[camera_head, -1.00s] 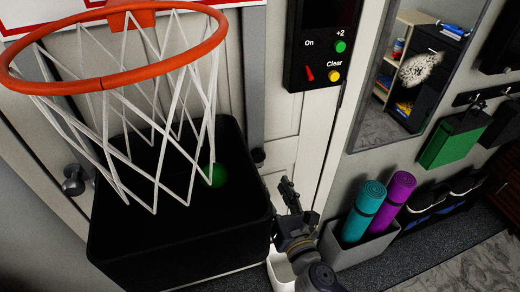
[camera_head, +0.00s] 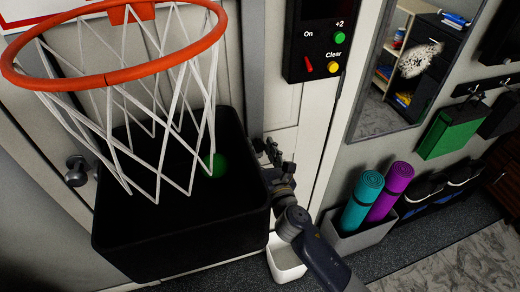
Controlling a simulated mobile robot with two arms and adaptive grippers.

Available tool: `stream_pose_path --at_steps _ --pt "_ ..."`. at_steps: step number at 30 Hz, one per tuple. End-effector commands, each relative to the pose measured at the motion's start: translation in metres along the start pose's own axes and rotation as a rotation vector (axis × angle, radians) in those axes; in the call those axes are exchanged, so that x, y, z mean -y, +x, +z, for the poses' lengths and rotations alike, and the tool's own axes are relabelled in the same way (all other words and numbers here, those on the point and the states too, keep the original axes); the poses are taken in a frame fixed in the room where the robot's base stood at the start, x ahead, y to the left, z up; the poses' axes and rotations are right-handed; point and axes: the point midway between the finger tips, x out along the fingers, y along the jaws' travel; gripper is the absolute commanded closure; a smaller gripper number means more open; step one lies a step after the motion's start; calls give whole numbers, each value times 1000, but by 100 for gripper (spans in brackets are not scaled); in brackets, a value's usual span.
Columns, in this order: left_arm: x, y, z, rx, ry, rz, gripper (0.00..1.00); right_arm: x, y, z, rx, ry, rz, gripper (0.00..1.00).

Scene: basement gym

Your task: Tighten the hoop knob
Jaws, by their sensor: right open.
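The hoop knob (camera_head: 257,144) is a small dark knob on the side of the grey post (camera_head: 252,80), right of the black bin. The orange hoop (camera_head: 120,78) with its white net hangs above the bin. My right gripper (camera_head: 270,152) is open, right beside the knob, with its arm coming up from the bottom right. The gripper is small and dark here, and I cannot tell whether its fingers touch the knob or stand around it. My left gripper is not in view.
The large black bin (camera_head: 180,245) stands under the net with a green ball (camera_head: 214,165) in it. A control box (camera_head: 322,45) with a red switch hangs above the gripper. A white bin (camera_head: 285,262) stands below my arm. Rolled mats (camera_head: 362,200) stand in a grey box at right.

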Motion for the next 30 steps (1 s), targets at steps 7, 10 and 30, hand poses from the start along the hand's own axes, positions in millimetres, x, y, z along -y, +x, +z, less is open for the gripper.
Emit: stream_pose_path --at_steps 7,10,30 --pt "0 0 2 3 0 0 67 0 0 0 0 0 0 88" --pt "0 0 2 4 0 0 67 0 0 0 0 0 0 89" --pt "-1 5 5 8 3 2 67 1 0 -2 -1 300 0 89"
